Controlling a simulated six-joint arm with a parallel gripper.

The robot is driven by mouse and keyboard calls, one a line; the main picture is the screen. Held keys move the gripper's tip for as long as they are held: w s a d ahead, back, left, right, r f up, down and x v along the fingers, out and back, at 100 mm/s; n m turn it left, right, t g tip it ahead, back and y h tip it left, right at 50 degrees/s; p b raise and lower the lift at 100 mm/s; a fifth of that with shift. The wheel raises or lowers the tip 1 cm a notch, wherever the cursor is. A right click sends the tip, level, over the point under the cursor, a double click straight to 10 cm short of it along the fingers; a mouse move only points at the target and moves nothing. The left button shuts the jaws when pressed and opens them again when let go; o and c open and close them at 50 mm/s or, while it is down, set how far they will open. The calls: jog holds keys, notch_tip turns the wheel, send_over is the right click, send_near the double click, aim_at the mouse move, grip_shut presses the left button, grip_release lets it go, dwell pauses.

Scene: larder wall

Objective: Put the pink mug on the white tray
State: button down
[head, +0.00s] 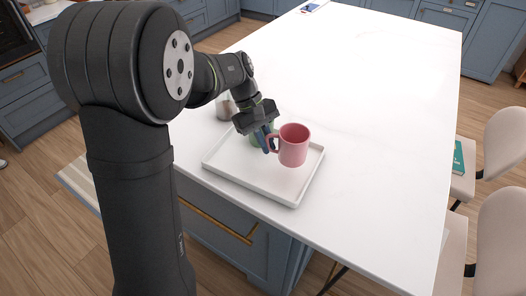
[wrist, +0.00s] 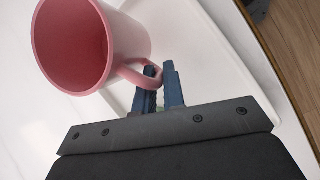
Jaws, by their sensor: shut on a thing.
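The pink mug (head: 294,146) is upright, above or on the right rear part of the white tray (head: 250,178). I cannot tell whether its base touches the tray. My gripper (head: 269,142) is shut on the mug's handle, at the mug's left side. In the wrist view, the mug (wrist: 75,45) shows its open, empty inside, and the blue fingers of my gripper (wrist: 160,82) close around its handle. The tray (wrist: 215,55) lies beneath and beside it.
A green object (head: 256,141) is partly hidden behind my gripper, at the tray's rear left. A grey metallic container (head: 226,107) stands behind the tray. The white countertop (head: 370,110) is clear to the right. Chairs stand along its right edge.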

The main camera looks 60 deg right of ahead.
jog(key=shift+w+d+f, duration=0.2)
jog(key=shift+w+f, duration=0.2)
jog(key=shift+w, duration=0.25)
jog(key=shift+f, duration=2)
jog(key=shift+f, duration=0.1)
jog(key=c, duration=1.5)
grip_release()
jog(key=v, duration=1.2)
jog(key=shift+s, duration=0.1)
